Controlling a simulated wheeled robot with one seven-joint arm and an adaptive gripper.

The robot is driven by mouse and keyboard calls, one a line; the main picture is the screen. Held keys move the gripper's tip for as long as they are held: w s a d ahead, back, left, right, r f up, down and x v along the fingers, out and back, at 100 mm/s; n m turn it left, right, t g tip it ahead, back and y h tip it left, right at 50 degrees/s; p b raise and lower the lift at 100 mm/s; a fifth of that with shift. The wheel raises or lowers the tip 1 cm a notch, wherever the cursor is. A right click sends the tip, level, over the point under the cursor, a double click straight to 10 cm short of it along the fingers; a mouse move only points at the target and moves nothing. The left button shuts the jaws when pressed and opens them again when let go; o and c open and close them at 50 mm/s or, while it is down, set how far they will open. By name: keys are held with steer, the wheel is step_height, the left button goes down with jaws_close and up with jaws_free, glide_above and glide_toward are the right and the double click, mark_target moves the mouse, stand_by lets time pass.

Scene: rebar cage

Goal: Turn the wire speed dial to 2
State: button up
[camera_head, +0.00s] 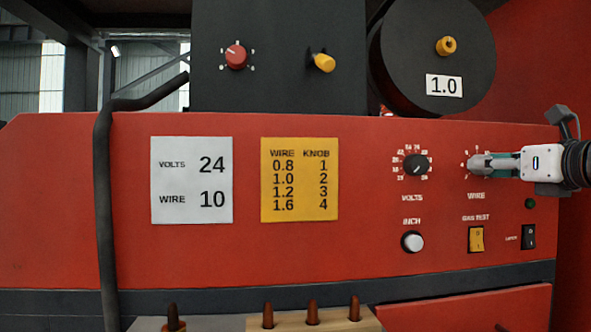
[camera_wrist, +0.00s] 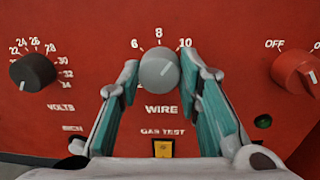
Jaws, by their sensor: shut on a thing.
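The wire speed dial (camera_wrist: 159,68) is a round grey knob on the red panel, above the printed word WIRE. The numbers 6, 8 and 10 show above it; the lower part of its scale is hidden by my fingers. A faint light line shows on the knob's face, but I cannot tell its exact reading. My gripper (camera_wrist: 167,74) is shut on the dial, with one teal-padded finger on its left and one on its right. In the head view my gripper (camera_head: 480,163) reaches in from the right and covers most of the dial.
A black volts dial (camera_head: 416,164) is left of the wire dial. Below are a white inch button (camera_head: 412,242), a yellow gas test switch (camera_head: 476,239) and a black switch (camera_head: 528,236). In the wrist view a red knob (camera_wrist: 297,70) marked OFF stands at the right.

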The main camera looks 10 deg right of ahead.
steer(key=shift+a+f+n+h+b, duration=0.1)
steer(key=shift+n+h+b, duration=0.4)
steer(key=shift+n+b, duration=6.5)
steer(key=shift+a+n+h+b, duration=0.1)
steer(key=shift+n+h+b, duration=0.4)
steer(key=shift+n+b, duration=6.45)
steer(key=n+p, duration=0.4)
steer(key=n, duration=0.1)
steer(key=shift+p, duration=0.4)
steer(key=o, duration=1.1)
steer(key=shift+o, duration=0.2)
